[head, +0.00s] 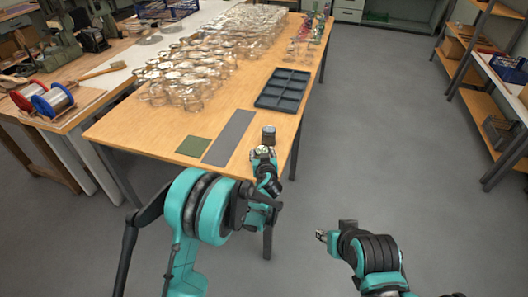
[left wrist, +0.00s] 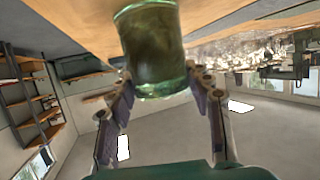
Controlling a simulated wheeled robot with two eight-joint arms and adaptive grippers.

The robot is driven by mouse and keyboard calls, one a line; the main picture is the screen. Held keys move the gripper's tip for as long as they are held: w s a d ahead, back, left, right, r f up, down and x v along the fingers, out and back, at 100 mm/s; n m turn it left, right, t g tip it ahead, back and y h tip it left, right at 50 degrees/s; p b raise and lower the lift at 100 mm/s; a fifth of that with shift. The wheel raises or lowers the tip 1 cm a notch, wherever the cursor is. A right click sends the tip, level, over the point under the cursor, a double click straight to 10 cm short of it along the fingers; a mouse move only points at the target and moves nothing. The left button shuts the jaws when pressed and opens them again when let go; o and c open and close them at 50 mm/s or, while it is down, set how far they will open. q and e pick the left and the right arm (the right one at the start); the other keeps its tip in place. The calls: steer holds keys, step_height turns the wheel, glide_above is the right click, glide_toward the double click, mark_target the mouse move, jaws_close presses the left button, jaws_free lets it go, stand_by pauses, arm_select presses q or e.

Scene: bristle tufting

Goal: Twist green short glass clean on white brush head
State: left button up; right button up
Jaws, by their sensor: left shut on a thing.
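My left gripper (head: 263,157) is at the near right corner of the wooden table. No white brush head shows clearly. My right gripper (head: 322,237) is low over the floor, away from the table, apparently empty.
A grey mat (head: 229,138) and a green mat (head: 193,146) lie near the table's front edge. A dark compartment tray (head: 283,90) sits behind them. Many clear glasses (head: 200,65) crowd the left and back, with coloured ones (head: 305,35) at the far right.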

arm_select(q)
steer(key=shift+f, duration=0.2)
steer(key=o, duration=1.3)
